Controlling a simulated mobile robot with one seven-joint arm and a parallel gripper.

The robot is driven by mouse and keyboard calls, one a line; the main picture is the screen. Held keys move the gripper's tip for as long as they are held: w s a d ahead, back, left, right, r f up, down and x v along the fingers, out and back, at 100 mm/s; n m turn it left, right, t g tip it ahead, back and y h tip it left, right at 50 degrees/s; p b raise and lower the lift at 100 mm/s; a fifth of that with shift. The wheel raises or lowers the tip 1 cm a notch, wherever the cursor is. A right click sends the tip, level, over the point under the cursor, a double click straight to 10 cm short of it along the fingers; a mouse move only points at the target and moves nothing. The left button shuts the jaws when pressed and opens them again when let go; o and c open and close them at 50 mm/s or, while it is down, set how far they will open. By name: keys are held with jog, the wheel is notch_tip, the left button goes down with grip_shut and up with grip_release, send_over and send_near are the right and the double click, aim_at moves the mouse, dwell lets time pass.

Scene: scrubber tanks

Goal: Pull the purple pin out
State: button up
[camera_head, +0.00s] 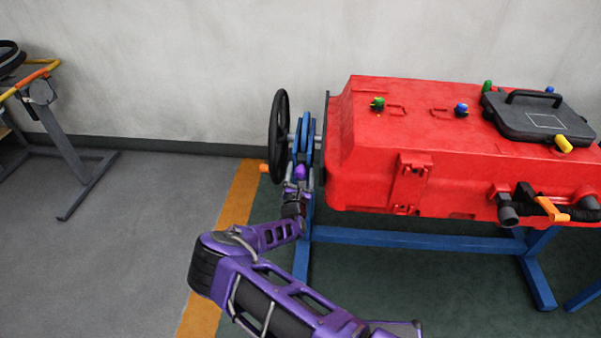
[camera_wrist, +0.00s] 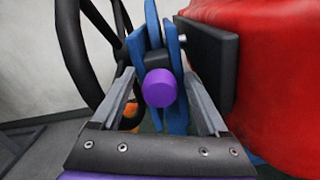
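The purple pin (camera_wrist: 160,88) shows its round purple end in the wrist view, set in a dark collar by the blue bracket (camera_wrist: 178,70). It also shows small in the head view (camera_head: 300,172), beside the wheel at the left end of the red tank. My gripper (camera_wrist: 163,100) is open, with one grey finger on each side of the pin and a visible gap to both. In the head view my gripper (camera_head: 299,185) is at the pin's height, just in front of it. How deep the fingertips reach past the pin is hard to tell.
A black handwheel (camera_head: 278,137) stands left of the pin, with an orange handle (camera_head: 264,168). The red tank (camera_head: 430,150) is close on the right, on a blue frame (camera_head: 400,239). Floor to the left is clear up to another stand (camera_head: 62,140).

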grip_shut()
dwell(1.3)
